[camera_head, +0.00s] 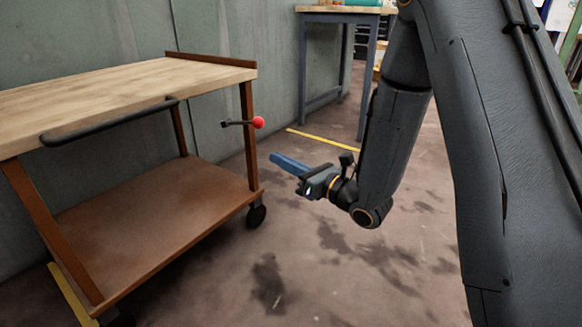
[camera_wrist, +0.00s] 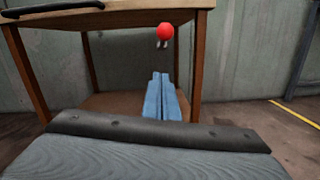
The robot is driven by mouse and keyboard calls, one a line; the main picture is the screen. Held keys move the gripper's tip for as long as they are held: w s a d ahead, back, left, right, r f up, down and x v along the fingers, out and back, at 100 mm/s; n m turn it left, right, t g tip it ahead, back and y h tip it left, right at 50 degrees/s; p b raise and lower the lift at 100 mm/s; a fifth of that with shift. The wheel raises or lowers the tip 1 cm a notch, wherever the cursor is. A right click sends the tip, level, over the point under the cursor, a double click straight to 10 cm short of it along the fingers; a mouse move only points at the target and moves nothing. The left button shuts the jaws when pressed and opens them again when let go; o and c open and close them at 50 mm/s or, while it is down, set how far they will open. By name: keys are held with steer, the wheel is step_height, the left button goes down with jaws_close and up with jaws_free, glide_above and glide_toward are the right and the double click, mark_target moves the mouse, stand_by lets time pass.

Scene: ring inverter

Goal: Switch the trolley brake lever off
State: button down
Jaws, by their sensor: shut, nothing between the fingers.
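The trolley (camera_head: 130,88) stands at the left of the head view, with a wooden top and a brown lower shelf. Its brake lever (camera_head: 240,122) is a short dark rod with a red ball knob (camera_head: 258,122), sticking out to the right near a front post. The red knob also shows in the wrist view (camera_wrist: 165,31), above and beyond my fingertips. My gripper (camera_head: 284,162) has blue fingers, shut and empty. It is to the right of the trolley, lower than the knob and apart from it. In the wrist view the lever's rod is mostly hidden behind the knob.
A black handle bar (camera_head: 110,122) runs along the trolley's near edge. A grey-legged workbench (camera_head: 340,17) is at the back against the wall. The floor (camera_head: 330,285) right of the trolley is clear.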

steer(key=w+a+r+b, duration=0.3)
steer(key=w+r, duration=0.1)
steer(key=shift+w+a+r, duration=0.15)
steer(key=shift+a, duration=0.25)
